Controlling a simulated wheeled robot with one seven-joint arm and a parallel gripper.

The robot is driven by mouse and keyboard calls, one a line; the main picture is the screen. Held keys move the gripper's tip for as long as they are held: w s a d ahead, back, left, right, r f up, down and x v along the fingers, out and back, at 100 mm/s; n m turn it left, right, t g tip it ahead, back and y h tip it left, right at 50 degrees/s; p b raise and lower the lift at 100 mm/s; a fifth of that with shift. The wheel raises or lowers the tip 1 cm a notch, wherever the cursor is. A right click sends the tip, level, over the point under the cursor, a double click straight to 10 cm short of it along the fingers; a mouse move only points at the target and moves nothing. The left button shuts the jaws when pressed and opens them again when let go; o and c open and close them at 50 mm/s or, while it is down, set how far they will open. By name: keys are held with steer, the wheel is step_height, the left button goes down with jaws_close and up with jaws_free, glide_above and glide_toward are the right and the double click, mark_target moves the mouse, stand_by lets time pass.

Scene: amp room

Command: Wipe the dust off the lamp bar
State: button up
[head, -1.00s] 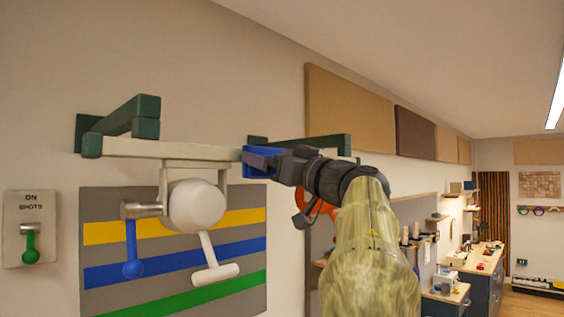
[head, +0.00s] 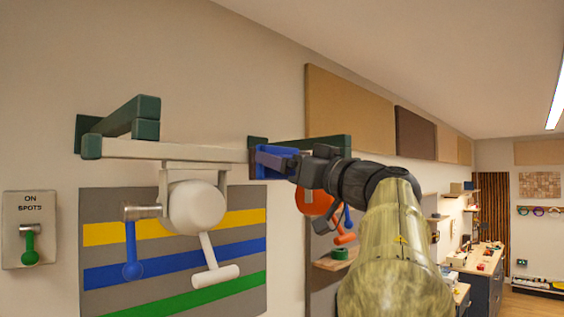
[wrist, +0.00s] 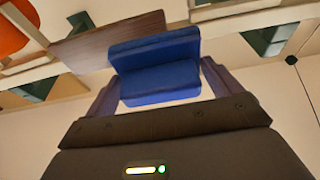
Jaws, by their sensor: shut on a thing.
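The lamp bar (head: 200,151) is a pale bar held off the wall by dark green brackets (head: 128,118). A round white lamp (head: 197,206) hangs under it, with a blue-knobbed lever and a white handle. My gripper (wrist: 160,80) is shut on a blue block (wrist: 158,68), which shows between its fingers in the wrist view. In the head view the blue block (head: 270,161) is at the bar near the right bracket; whether it touches cannot be told.
An orange lamp (head: 314,201) hangs behind my gripper, partly hidden. A striped panel (head: 105,232) and an "ON SPOTS" switch plate (head: 30,230) with a green lever are on the wall. A workbench (head: 483,262) stands far right.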

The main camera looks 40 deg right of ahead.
steer(key=shift+s, duration=0.75)
steer(key=s, duration=0.3)
steer(key=shift+d+p, duration=0.2)
steer(key=shift+p, duration=0.2)
steer(key=shift+w, duration=0.1)
